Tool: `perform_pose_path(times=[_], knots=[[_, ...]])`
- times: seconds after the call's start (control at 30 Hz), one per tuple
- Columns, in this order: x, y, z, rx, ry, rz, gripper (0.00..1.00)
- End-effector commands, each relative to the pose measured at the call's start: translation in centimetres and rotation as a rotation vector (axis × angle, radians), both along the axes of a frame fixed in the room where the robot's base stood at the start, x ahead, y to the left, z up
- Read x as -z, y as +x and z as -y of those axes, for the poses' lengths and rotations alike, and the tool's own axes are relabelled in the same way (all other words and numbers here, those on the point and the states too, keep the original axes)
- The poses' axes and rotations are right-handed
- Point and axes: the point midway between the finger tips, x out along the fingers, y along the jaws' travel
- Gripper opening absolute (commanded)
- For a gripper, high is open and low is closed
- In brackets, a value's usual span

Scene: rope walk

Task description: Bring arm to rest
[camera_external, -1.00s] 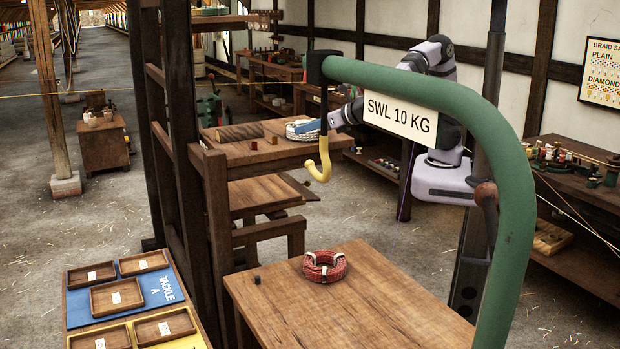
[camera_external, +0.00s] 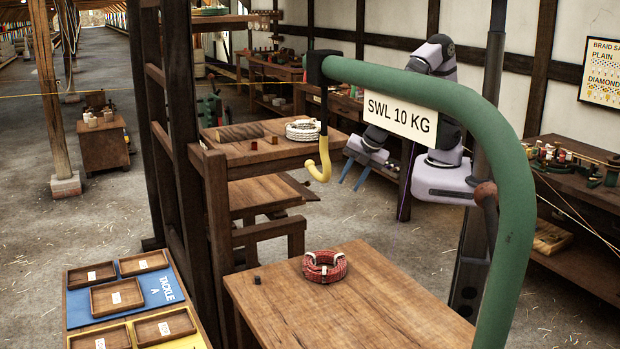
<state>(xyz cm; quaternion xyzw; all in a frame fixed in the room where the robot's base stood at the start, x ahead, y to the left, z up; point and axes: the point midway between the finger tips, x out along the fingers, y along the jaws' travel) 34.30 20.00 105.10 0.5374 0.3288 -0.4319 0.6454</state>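My gripper (camera_external: 352,174) hangs right of the upper wooden bench, behind the hook and the green davit. Its two blue fingers point down and left and are spread apart, with nothing between them. My arm (camera_external: 432,125) is folded close above its pale base, partly hidden by the green tube and the "SWL 10 KG" sign (camera_external: 399,115).
A white rope coil (camera_external: 303,131) lies on the upper bench (camera_external: 230,150). A red rope coil (camera_external: 325,267) lies on the front table (camera_external: 350,315). A yellow hook (camera_external: 319,165) hangs from the green davit (camera_external: 510,200). Labelled trays (camera_external: 117,297) stand at lower left.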

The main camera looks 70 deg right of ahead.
Motion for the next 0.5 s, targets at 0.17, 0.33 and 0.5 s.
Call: perform_pose_path(times=[0.17, 0.33, 0.5], knots=[[3.6, -5.8, 3.8, 0.506, 0.200, -0.183, 0.33], [4.8, -8.6, 8.2, 0.965, 0.339, -0.287, 0.33], [4.6, -8.3, 12.8, 1.231, 0.406, -0.270, 0.33]])
